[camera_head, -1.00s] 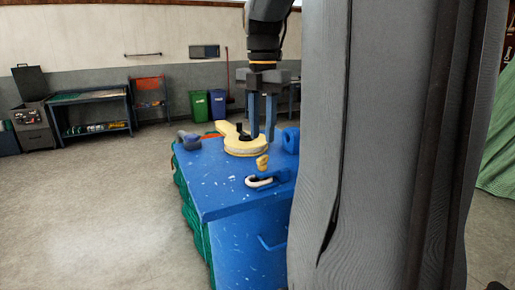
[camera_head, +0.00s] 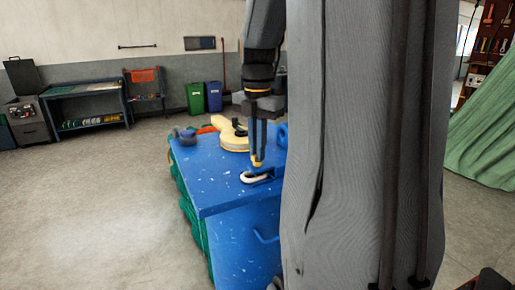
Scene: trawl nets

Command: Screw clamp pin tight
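The pin's shank is hidden.
The blue bench top (camera_head: 205,180) also carries a yellow tool (camera_head: 235,140) with a round end, a grey-blue item (camera_head: 184,135) and a blue roll (camera_head: 283,134). My grey column hides the bench's right side. Open floor lies to the left.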

